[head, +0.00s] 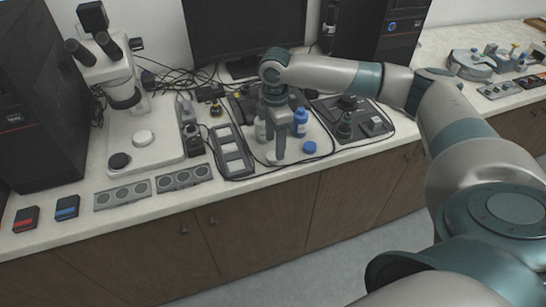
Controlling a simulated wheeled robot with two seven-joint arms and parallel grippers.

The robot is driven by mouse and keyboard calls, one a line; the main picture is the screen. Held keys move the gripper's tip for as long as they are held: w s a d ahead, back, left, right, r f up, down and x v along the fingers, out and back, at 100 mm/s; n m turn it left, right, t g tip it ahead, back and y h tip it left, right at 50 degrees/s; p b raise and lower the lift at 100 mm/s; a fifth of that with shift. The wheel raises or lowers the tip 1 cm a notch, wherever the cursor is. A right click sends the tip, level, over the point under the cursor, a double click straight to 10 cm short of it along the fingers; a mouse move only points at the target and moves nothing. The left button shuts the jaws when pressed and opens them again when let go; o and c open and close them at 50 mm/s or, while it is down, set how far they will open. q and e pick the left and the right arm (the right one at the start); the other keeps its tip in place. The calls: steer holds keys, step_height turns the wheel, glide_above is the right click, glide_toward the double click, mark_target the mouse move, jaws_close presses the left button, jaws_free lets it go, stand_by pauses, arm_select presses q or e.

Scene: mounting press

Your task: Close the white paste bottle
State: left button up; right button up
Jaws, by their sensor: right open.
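The white paste bottle (260,131) stands upright on the bench, partly hidden behind my right gripper. Its top is too small and covered to make out. My right gripper (277,155) points straight down near the bench's front edge, in front of the bottle and a little to its right. It is open. A small white round piece, which looks like the bottle's cap (272,158), lies at its fingertips. I cannot tell whether the fingers touch it. My left gripper is not in view.
A blue bottle (300,122) stands just right of my right gripper, with a blue cap (309,147) on the bench before it. A grey tray (231,152) lies to the left. A microscope (122,95) and monitor (245,30) stand behind. The front strip right of the blue cap is clear.

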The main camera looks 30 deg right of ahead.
mark_target(273, 156)
steer(key=shift+w+f+p, duration=0.15)
steer(key=shift+f+p, duration=0.15)
steer(key=shift+f, duration=0.15)
steer(key=f, duration=0.2)
steer(key=f+p, duration=0.1)
steer(key=shift+w+f, duration=0.1)
steer(key=shift+w, duration=0.15)
steer(key=shift+f, duration=0.55)
steer(key=c, duration=1.1)
